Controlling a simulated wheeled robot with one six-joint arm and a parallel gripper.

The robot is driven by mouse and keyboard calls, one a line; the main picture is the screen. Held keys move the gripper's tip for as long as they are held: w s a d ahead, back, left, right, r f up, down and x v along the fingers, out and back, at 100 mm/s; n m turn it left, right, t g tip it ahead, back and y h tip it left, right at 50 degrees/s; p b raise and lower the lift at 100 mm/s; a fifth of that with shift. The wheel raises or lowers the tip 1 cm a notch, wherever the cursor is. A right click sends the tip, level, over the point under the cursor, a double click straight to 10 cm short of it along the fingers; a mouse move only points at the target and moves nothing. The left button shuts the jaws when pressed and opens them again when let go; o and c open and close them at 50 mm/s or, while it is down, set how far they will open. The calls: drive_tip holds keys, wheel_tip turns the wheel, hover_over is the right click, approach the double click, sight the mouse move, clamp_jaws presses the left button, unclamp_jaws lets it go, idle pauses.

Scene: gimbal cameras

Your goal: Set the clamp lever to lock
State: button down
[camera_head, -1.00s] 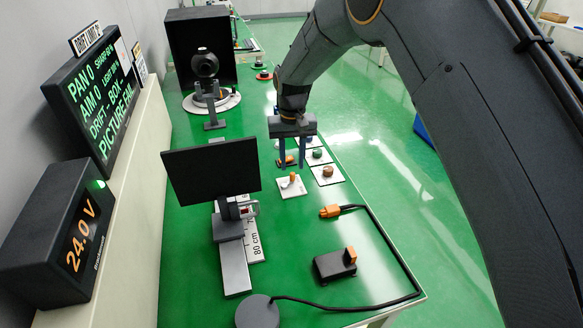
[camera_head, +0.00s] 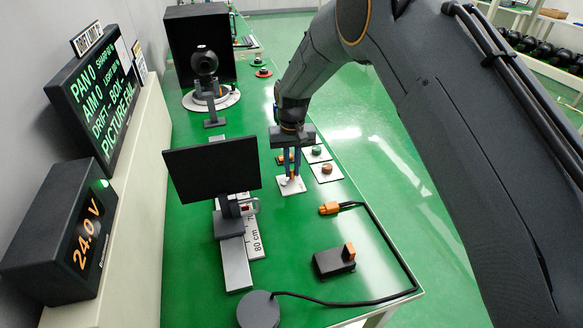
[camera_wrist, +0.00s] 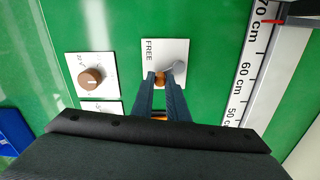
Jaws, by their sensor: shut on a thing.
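The clamp lever (camera_wrist: 160,80) has an orange grip and a grey arm, and it sits on a white plate (camera_wrist: 152,50) marked FREE. In the head view the same plate (camera_head: 291,188) lies on the green bench. My gripper (camera_wrist: 162,84) is shut on the lever's orange grip, with the two dark fingers on either side of it. In the head view my gripper (camera_head: 291,178) points down at the plate. The plate's lower part is hidden behind the fingers in the wrist view, and no lock label shows.
A brown knob (camera_wrist: 90,78) on its own plate stands beside the lever plate. A rail with a centimetre scale (camera_wrist: 247,70) runs on the other side. A dark panel on a stand (camera_head: 212,168), an orange plug (camera_head: 329,208) with a black cable, and a switch box (camera_head: 334,262) are nearby.

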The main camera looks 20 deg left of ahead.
sight(291, 170)
drive_tip(key=shift+a+n+b, duration=0.2)
drive_tip(key=shift+n+b, duration=0.3)
drive_tip(key=shift+b, duration=0.1)
drive_tip(key=c, duration=1.7)
unclamp_jaws()
drive_tip(key=shift+c, duration=0.2)
drive_tip(key=shift+r, duration=0.1)
wheel_tip(291, 170, up, 8)
drive_tip(key=shift+f+b, duration=0.15)
drive_tip(key=shift+b, duration=0.85)
